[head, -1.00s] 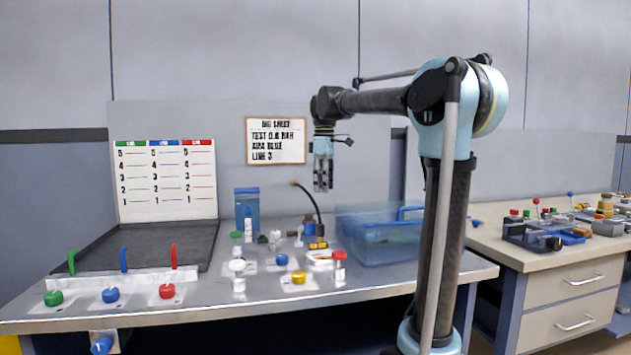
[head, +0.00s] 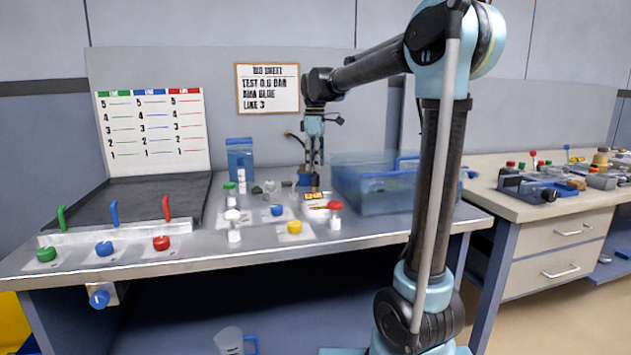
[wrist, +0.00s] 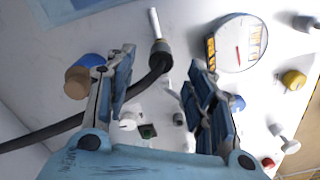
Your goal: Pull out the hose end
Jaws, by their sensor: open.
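The black hose (wrist: 45,135) curves in from the left in the wrist view. Its dark collared end (wrist: 160,52) lies between the tips of my open gripper (wrist: 157,68), nearer the left finger in the picture. I cannot tell whether a finger touches it. In the head view my gripper (head: 314,182) points down over the back of the bench, and its fingers hide most of the hose. Only a short bit of the hose (head: 291,135) shows to their left.
A round gauge (wrist: 238,42) sits close to the right finger. A clear blue tank (head: 372,188) stands just right of my gripper. Coloured knobs, including a yellow one (head: 294,227), are in front. A blue canister (head: 240,158) stands to the left. The dark tray (head: 165,195) is empty.

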